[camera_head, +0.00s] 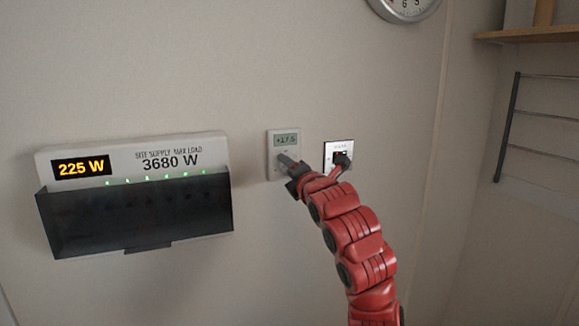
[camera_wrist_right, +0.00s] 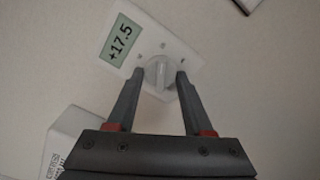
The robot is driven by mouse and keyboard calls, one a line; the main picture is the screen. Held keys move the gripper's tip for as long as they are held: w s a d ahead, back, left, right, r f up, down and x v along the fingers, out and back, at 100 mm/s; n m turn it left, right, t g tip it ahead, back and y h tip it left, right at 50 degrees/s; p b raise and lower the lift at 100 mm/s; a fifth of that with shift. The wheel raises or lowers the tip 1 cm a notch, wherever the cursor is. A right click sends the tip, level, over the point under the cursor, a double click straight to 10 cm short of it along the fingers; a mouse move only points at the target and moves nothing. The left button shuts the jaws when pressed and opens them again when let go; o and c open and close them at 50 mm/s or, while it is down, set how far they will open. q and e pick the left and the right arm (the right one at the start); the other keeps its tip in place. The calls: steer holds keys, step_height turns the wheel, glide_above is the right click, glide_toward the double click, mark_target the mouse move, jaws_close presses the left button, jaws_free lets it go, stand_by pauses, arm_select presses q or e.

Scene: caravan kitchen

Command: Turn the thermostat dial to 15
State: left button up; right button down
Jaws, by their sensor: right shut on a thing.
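The thermostat (camera_head: 285,138) is a small white wall unit in the middle of the head view, with a grey-green display. Its display (camera_wrist_right: 118,42) reads +17.5 in the right wrist view. The round white dial (camera_wrist_right: 158,73) with a raised grip sits below the display. My right gripper (camera_wrist_right: 163,76) reaches the dial, one finger on each side, and is shut on it. In the head view my right gripper (camera_head: 287,162) covers the dial and the lower part of the thermostat. My left gripper is not in view.
A white supply panel (camera_head: 120,150) reading 225 W and 3680 W, with a black cover, is on the wall at left. A small switch plate (camera_head: 338,148) is just right of the thermostat, partly behind my arm. A wall clock (camera_head: 405,8), shelf (camera_head: 530,35) and rack (camera_head: 510,125) are right.

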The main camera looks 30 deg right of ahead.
steer(key=shift+f, duration=0.1)
steer(key=shift+c, duration=1.6)
jaws_free()
steer(key=b+v, duration=0.6)
steer(key=v, duration=1.1)
steer(key=shift+s+a, duration=0.15)
